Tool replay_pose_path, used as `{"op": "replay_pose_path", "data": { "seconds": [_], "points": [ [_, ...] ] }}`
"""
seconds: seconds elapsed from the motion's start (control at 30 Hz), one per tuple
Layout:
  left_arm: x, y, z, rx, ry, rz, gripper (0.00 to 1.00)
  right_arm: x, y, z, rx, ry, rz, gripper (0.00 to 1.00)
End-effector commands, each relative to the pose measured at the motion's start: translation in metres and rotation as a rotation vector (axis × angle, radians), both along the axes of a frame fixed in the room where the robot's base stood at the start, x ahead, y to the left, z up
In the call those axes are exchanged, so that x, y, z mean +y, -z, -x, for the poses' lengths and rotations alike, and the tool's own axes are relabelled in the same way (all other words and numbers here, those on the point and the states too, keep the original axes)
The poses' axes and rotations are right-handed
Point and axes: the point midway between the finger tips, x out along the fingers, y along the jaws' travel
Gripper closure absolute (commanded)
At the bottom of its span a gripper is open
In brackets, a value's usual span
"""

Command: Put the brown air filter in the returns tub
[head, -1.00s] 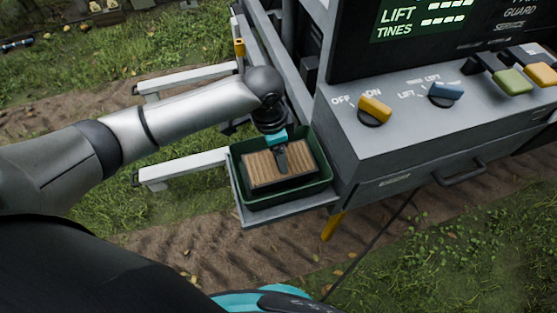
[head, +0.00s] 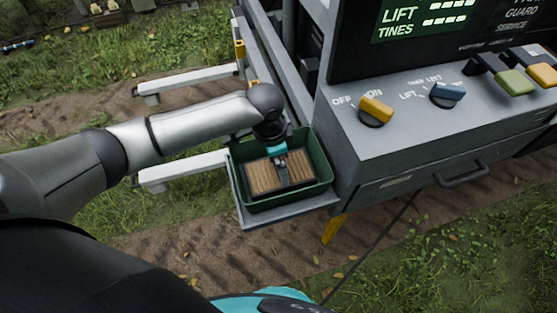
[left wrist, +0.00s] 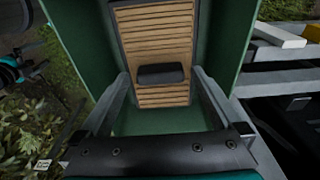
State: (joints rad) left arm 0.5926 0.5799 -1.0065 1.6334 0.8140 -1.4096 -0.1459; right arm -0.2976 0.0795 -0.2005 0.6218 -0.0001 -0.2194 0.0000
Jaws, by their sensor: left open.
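The brown air filter (head: 258,180), pleated with a dark frame, lies inside the green returns tub (head: 318,190), within its walls. In the left wrist view the filter (left wrist: 155,45) shows a dark grip bar (left wrist: 161,74) across its middle, and the tub's green floor and walls (left wrist: 235,45) surround it. My left gripper (head: 281,172) points down into the tub over the filter's middle. Its two fingers stand apart (left wrist: 160,82) on either side of the bar, with gaps visible, so it is open. My right gripper is in neither view.
The tub sits on a grey shelf (head: 245,215) beside a grey control cabinet (head: 400,155) with yellow and blue knobs. White tines (head: 185,172) stick out to the left. Grass and bare soil lie below.

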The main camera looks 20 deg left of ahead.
Motion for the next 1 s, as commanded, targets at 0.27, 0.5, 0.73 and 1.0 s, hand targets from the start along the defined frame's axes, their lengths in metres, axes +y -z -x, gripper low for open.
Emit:
{"op": "replay_pose_path", "data": {
  "seconds": [0.27, 0.5, 0.73, 1.0],
  "points": [
    [0.001, -0.018, 0.000, -0.003, 0.001, 0.000, 0.00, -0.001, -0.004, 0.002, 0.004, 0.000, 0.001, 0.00],
    [0.007, -0.069, 0.003, -0.004, 0.002, 0.001, 0.00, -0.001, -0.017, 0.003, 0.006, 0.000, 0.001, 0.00],
    [0.010, -0.109, 0.006, -0.002, 0.000, 0.001, 0.00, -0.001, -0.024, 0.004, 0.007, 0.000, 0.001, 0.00],
    [0.012, -0.123, 0.008, 0.000, -0.001, 0.000, 0.00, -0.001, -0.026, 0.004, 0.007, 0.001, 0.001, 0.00]
  ]
}}
